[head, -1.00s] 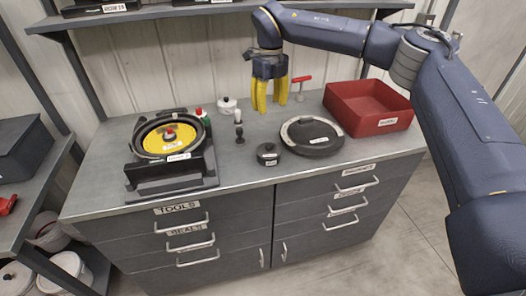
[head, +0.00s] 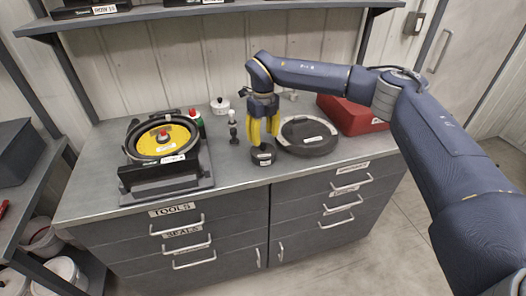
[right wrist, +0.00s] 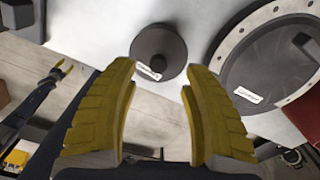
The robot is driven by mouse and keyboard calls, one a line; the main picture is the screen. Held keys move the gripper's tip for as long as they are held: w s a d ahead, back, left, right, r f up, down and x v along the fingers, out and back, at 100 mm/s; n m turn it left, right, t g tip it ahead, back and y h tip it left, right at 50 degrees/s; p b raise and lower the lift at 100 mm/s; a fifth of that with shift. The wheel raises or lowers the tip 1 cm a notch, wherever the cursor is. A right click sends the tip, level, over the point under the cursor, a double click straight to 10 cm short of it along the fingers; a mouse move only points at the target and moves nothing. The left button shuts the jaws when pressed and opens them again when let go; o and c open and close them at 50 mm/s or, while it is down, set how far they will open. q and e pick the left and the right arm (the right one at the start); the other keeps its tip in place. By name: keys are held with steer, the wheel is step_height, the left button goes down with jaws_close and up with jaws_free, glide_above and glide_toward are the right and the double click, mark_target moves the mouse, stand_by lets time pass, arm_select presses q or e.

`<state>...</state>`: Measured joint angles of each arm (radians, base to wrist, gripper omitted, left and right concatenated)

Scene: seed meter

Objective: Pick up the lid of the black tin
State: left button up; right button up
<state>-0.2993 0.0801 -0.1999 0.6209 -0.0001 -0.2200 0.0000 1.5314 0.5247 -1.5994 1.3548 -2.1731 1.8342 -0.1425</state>
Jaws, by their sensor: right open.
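The black tin (head: 262,157) is a small round dark tin with a knobbed lid and a pale label, near the front edge of the bench. It also shows in the right wrist view (right wrist: 158,52), its lid on. My right gripper (head: 263,143) points down with its yellow fingers just above and behind the tin, partly hiding it. In the right wrist view the fingers (right wrist: 160,80) are apart with nothing between them, and the tin lies beyond their tips. A small dark part with yellow tips at that view's left may be my left gripper; its jaws are unclear.
A large round dark lid-like disc (head: 307,137) lies close right of the tin. A red bin (head: 352,116) stands behind it. A seed meter with a yellow disc (head: 162,140) sits on a dark stand at left. A small dark upright tool (head: 233,133) stands left of the gripper.

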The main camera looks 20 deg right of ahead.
mark_target(263, 145)
steer(key=shift+s+f, duration=0.15)
steer(key=shift+f, duration=2.15)
jaws_close()
